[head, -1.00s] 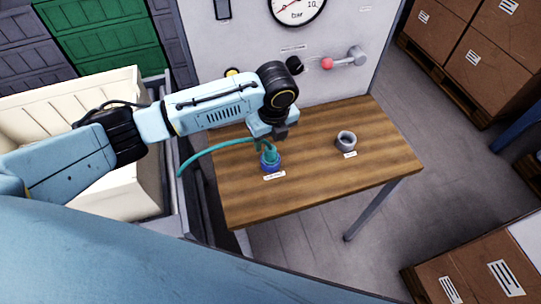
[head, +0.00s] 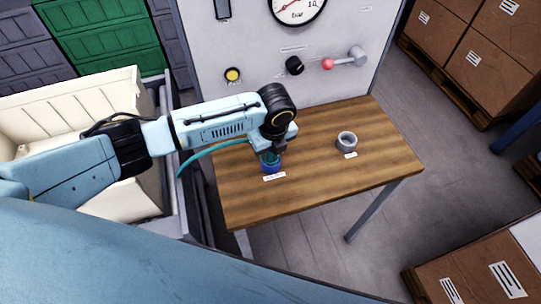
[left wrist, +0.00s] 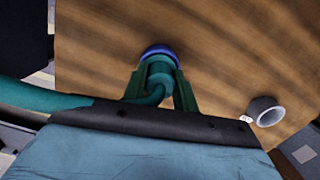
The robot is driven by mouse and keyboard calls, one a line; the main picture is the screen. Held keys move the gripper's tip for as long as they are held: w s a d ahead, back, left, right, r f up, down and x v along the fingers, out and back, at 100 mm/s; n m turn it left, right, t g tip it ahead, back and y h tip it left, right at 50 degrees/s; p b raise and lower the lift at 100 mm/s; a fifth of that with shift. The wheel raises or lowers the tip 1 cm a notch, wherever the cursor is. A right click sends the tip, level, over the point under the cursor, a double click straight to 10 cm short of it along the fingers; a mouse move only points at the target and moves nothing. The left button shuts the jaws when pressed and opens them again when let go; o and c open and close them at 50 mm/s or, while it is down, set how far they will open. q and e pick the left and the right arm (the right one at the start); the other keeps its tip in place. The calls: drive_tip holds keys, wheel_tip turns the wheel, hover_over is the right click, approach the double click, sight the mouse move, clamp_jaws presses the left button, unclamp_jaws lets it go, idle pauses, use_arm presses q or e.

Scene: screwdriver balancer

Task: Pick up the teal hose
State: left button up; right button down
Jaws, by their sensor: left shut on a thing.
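The teal hose (head: 208,153) curves from the left edge of the wooden table to a fitting seated at a blue ring (head: 270,168). In the left wrist view the hose (left wrist: 45,97) comes in from the left and bends up to its teal end (left wrist: 160,72) at the blue ring (left wrist: 160,51). My left gripper (head: 271,155) points down over the hose end. In the left wrist view its two green fingers (left wrist: 160,88) flank the hose end and are shut on it. The hose end is still at the blue ring. My right gripper is not in view.
A grey ring-shaped holder (head: 346,142) stands to the right on the table (head: 310,175). Behind is a panel (head: 235,40) with a gauge, a black knob (head: 295,66), a yellow button (head: 232,75) and a red-tipped lever (head: 343,62). A cream crate (head: 75,100) stands left.

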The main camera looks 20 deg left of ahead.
use_arm(q)
drive_tip(key=shift+c, duration=0.9)
wheel_tip(320, 180, up, 10)
drive_tip(key=shift+p, duration=0.55)
